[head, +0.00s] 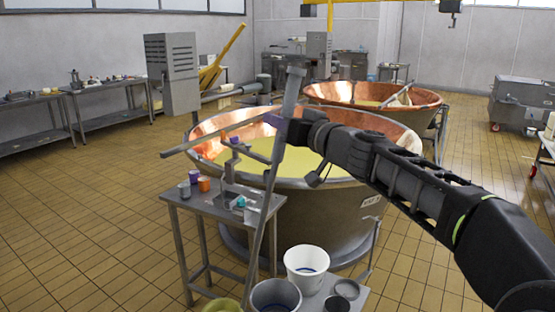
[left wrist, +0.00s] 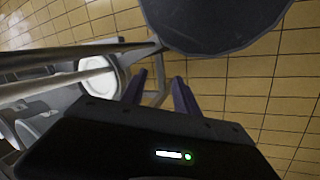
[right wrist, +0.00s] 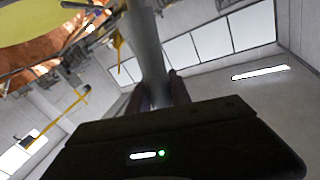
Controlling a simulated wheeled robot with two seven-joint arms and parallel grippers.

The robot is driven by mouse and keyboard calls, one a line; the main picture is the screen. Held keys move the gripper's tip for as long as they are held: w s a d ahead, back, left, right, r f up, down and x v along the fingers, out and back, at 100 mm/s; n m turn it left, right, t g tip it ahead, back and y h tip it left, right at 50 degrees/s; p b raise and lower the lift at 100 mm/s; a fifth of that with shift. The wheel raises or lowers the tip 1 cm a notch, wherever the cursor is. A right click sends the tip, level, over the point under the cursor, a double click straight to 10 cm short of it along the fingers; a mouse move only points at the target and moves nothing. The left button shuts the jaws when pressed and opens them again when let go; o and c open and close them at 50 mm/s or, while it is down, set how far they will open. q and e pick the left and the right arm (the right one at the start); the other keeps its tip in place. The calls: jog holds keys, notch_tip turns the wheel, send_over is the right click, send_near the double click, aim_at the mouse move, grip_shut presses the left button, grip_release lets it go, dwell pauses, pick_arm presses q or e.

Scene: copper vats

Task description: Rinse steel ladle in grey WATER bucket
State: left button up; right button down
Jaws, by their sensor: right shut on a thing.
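My right gripper (head: 284,130) is shut on a long grey metal handle, which I take to be the steel ladle (head: 291,92). The thick end stands above the fingers, and a thin rod slopes down from them past the small table. The right wrist view shows the grey shaft (right wrist: 148,45) between the fingers. I cannot make out the ladle's bowl. The grey bucket (head: 275,296), with bluish contents, stands at the bottom, cut by the frame edge. My left gripper (left wrist: 159,88) has its fingers apart, with nothing between them; it is outside the head view.
A white bucket (head: 306,266) stands beside the grey one. A small steel table (head: 188,203) with cups is to the left. A large copper vat (head: 340,205) with yellow liquid stands behind the arm, a second vat (head: 420,100) beyond. Tiled floor at left is clear.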

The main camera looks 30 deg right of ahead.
jog(key=f+b, duration=0.6)
jog(key=f, duration=0.1)
jog(key=shift+w, duration=0.25)
jog(key=shift+w+f, duration=0.1)
jog(key=shift+f, duration=0.15)
jog(key=shift+r, duration=0.1)
